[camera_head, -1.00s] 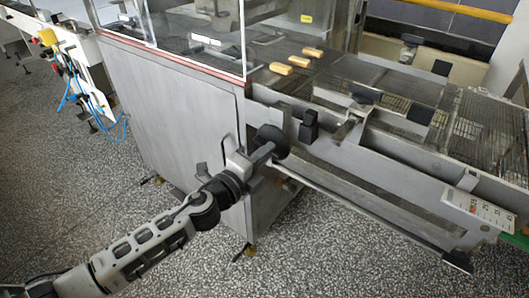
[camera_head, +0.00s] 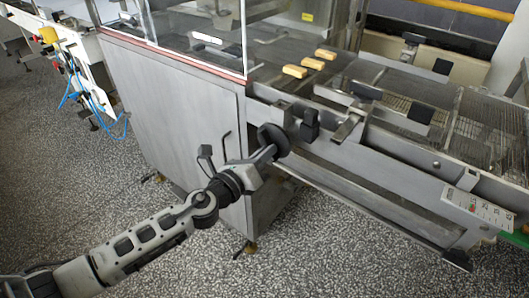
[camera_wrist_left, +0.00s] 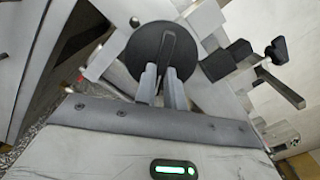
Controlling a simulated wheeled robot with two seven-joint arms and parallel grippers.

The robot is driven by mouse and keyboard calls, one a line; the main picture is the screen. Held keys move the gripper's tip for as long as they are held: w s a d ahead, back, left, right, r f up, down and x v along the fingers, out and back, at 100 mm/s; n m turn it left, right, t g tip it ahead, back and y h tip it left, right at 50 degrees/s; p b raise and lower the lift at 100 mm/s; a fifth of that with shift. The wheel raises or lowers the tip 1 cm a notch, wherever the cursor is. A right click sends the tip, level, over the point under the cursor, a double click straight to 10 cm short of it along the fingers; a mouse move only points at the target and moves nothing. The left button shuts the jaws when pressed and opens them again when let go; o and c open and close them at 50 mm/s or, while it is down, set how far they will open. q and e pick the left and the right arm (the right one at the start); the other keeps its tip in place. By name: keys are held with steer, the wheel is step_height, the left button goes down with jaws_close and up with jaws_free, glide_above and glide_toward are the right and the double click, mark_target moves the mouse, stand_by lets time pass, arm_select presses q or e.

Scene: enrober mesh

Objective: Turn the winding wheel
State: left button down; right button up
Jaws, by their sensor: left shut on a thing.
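The winding wheel (camera_head: 274,138) is a dark round disc on the side of the grey metal machine, near its front corner. It also shows as a black disc with a raised bar across its face in the left wrist view (camera_wrist_left: 143,46). My left gripper (camera_head: 264,154) reaches it from the lower left. In the left wrist view its two grey fingers (camera_wrist_left: 163,76) are closed on the wheel's bar, in front of the disc. Part of the bar is hidden between the fingers. My right gripper is not in view.
A black knob (camera_head: 309,126) sits just right of the wheel. The conveyor's metal side rail (camera_head: 400,165) runs right, with a scale plate (camera_head: 478,209) at its end. Several yellow bars (camera_head: 295,71) lie on the belt. The speckled floor (camera_head: 320,265) in front is clear.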

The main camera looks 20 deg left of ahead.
arm_select(q)
steer(key=shift+f+m, duration=0.1)
steer(key=shift+m, duration=0.3)
steer(key=c, duration=1.5)
jaws_free()
